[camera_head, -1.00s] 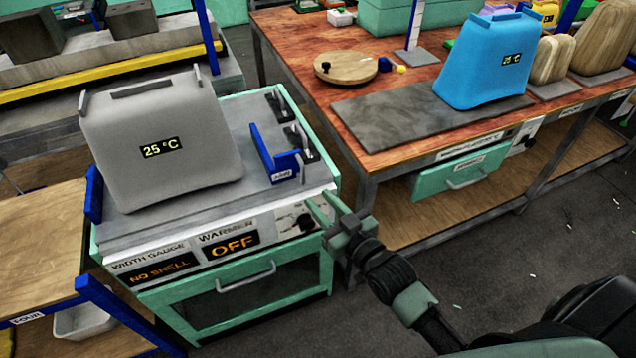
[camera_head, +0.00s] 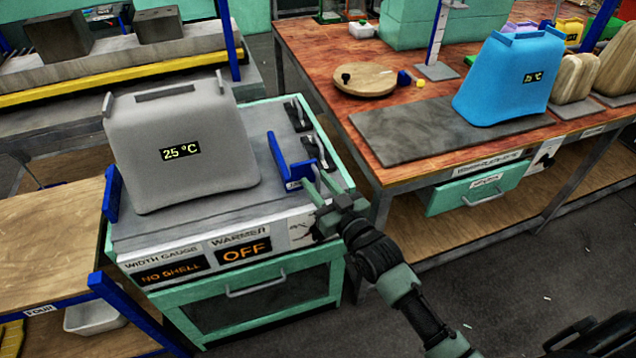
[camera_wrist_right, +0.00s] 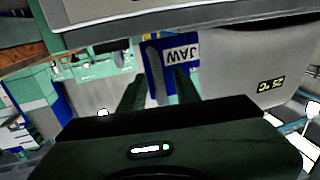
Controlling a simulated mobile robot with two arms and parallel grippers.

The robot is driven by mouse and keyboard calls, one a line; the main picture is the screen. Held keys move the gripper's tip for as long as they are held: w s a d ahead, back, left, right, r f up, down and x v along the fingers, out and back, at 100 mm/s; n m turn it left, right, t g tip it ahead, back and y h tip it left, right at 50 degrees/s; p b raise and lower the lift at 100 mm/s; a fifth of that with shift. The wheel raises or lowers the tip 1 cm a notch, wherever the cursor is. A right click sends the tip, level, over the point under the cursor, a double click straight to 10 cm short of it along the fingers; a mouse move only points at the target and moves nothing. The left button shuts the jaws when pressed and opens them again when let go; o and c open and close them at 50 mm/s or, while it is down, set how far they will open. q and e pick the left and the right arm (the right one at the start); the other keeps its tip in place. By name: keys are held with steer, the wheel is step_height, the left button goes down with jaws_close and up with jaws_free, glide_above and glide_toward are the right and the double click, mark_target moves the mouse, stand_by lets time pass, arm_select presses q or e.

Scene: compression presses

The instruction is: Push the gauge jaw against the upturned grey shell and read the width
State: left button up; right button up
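The upturned grey shell (camera_head: 185,125) stands on the width gauge bench, its display reading 25 °C; it also shows in the right wrist view (camera_wrist_right: 240,65). The blue gauge jaw (camera_head: 292,168) is right of the shell with a gap between them. In the right wrist view the jaw (camera_wrist_right: 156,75) carries a JAW label. The width gauge display (camera_head: 172,271) reads NO SHELL. My right gripper (camera_head: 318,189) is open at the jaw's near right end, its two fingers apart and pointing at the jaw. Whether they touch it is unclear. My left gripper is not in view.
A blue fixed stop (camera_head: 112,195) stands at the shell's left side. The warmer display (camera_head: 243,252) reads OFF. Black clamps (camera_head: 318,153) sit on the bench right of the jaw. A wooden table (camera_head: 425,105) with a blue shell (camera_head: 508,80) stands to the right.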

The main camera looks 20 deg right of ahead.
jaws_close()
steer(key=a+p, duration=0.1)
steer(key=a, duration=0.7)
steer(key=shift+s+a+p, duration=0.15)
steer(key=shift+a+p, duration=0.2)
jaws_free()
steer(key=shift+a, duration=0.1)
steer(key=shift+s+f, duration=0.1)
steer(key=shift+s, duration=0.2)
steer(key=v, duration=0.7)
steer(key=shift+b, duration=0.3)
steer(key=shift+s, duration=0.1)
